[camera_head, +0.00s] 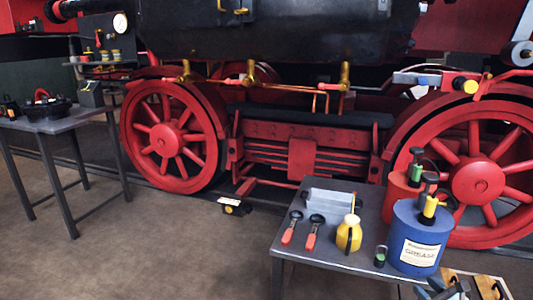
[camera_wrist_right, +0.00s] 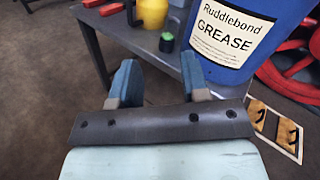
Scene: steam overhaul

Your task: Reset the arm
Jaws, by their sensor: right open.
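My right gripper (camera_head: 447,289) shows at the bottom edge of the head view, in front of the work table and just below the blue grease drum (camera_head: 413,237). In the right wrist view the two blue-tipped fingers of this gripper (camera_wrist_right: 159,60) stand apart with nothing between them. The fingers point toward the table edge (camera_wrist_right: 100,55), with the grease drum (camera_wrist_right: 240,35) beyond them to the right. I see no contact with the table or drum. My left gripper is not in view.
The table (camera_head: 335,257) carries red-handled tools (camera_head: 314,232), a yellow oil can (camera_head: 349,236), a small dark green-topped container (camera_head: 380,256) and a red can (camera_head: 398,200). A wooden panel (camera_head: 476,279) lies lower right. A red-wheeled locomotive (camera_head: 290,130) stands behind. Open floor (camera_head: 150,250) lies left.

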